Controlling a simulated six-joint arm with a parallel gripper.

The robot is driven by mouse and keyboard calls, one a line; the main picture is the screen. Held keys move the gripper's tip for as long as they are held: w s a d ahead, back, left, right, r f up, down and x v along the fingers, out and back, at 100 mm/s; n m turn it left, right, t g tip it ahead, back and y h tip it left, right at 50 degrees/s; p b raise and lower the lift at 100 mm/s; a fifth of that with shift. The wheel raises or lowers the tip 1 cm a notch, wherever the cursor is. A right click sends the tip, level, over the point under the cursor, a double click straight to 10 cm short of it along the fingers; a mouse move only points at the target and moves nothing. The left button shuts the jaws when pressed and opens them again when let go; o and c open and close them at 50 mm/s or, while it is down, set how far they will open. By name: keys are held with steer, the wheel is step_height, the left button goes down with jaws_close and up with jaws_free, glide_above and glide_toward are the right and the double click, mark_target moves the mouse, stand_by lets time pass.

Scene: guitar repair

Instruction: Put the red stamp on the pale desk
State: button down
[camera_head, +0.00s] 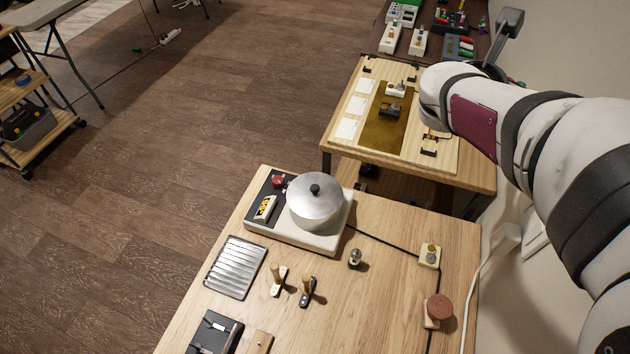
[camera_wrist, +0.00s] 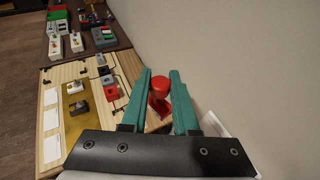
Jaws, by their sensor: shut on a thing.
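My gripper (camera_wrist: 159,92) has teal fingers on either side of the red stamp (camera_wrist: 158,94) and is shut on it. The stamp has a rounded red top and a narrower stem; its lower end is partly hidden. In the wrist view it shows in front of the right edge of a pale wooden desk (camera_wrist: 52,78); its height above that is hard to tell. The same desk stands at the upper middle of the head view (camera_head: 342,128). My arm hides the gripper and stamp in the head view.
The desk carries a brown mat (camera_head: 386,134), white cards (camera_head: 348,128) and small devices. A dark table (camera_head: 440,17) with several boxes lies beyond. A nearer wooden table (camera_head: 385,285) holds a hotplate with a pot (camera_head: 316,205). A wall (camera_wrist: 240,60) is close on the right.

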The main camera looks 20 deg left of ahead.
steer(key=s+d+f+m+g+h, duration=0.2)
steer(key=s+f+m+g+h, duration=0.2)
steer(key=s+f+m+g, duration=0.4)
steer(key=s+d+f+m+g+h, duration=0.3)
steer(key=s+f+m+g, duration=0.35)
steer(key=s+f, duration=0.25)
steer(key=s+a+f+m+g+y, duration=0.7)
steer(key=s+m+g+y, duration=0.1)
steer(key=s+m+g, duration=0.3)
steer(key=w+a+m+t+y, duration=0.2)
steer(key=a+m+t+y, duration=0.1)
steer(key=a+m+y, duration=1.1)
steer(key=w+m+t+y, duration=0.6)
steer(key=w+m+t, duration=0.1)
steer(key=w+t, duration=0.2)
steer(key=w+d+m+t+h, duration=0.1)
steer(key=w+d+m+t, duration=0.2)
steer(key=w+m+t, duration=0.35)
steer(key=f, duration=1)
steer(key=shift+s+a+f, duration=0.2)
steer(key=shift+s+f, duration=0.05)
steer(key=shift+s, duration=0.1)
